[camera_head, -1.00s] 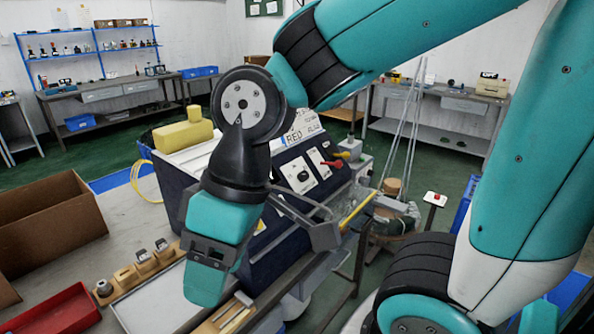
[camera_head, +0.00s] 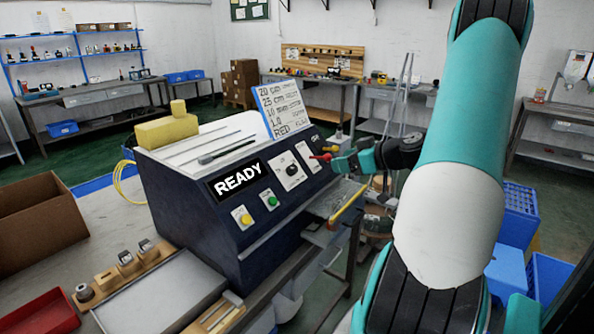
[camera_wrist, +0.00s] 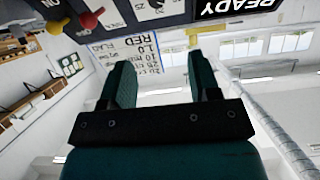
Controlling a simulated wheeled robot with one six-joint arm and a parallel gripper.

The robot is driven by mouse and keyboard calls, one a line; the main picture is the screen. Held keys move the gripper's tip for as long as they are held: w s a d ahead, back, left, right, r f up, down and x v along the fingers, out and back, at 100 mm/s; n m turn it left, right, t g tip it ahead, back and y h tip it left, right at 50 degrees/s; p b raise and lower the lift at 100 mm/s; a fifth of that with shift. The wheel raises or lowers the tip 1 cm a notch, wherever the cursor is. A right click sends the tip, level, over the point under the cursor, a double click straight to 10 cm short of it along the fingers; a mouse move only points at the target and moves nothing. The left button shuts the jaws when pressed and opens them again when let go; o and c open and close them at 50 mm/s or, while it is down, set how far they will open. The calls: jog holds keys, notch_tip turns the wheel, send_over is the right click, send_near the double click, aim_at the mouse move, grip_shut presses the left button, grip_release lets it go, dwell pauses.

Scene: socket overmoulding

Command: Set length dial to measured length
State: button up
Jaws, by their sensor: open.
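The dark blue machine (camera_head: 180,185) carries a black dial knob (camera_head: 291,170) on a white plate, right of its lit READY display (camera_head: 238,179). The dial's scale is too small to read. A red lever (camera_head: 320,157) sits right of the dial, with a yellow knob beyond it. My gripper (camera_head: 340,163) is at the right end of the panel, close to the lever and right of the dial. In the wrist view my gripper (camera_wrist: 160,62) is open with nothing between its fingers. The red lever (camera_wrist: 92,18) and part of a white plate (camera_wrist: 150,8) show past the fingertips, upside down.
Yellow (camera_head: 243,217) and green (camera_head: 269,200) buttons sit below the display. A grey tray (camera_head: 165,295) and wooden holders lie on the bench in front.

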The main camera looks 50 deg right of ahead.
aim_at(294, 168)
jog(key=p+x, duration=0.2)
jog(key=x, duration=0.3)
jog(key=p+x, duration=0.1)
jog(key=x, duration=0.5)
jog(key=p+x, duration=0.2)
jog(key=x, duration=0.4)
jog(key=shift+d+p, duration=0.25)
jog(key=shift+p, duration=0.05)
jog(key=shift+f, duration=0.1)
jog(key=c, duration=0.9)
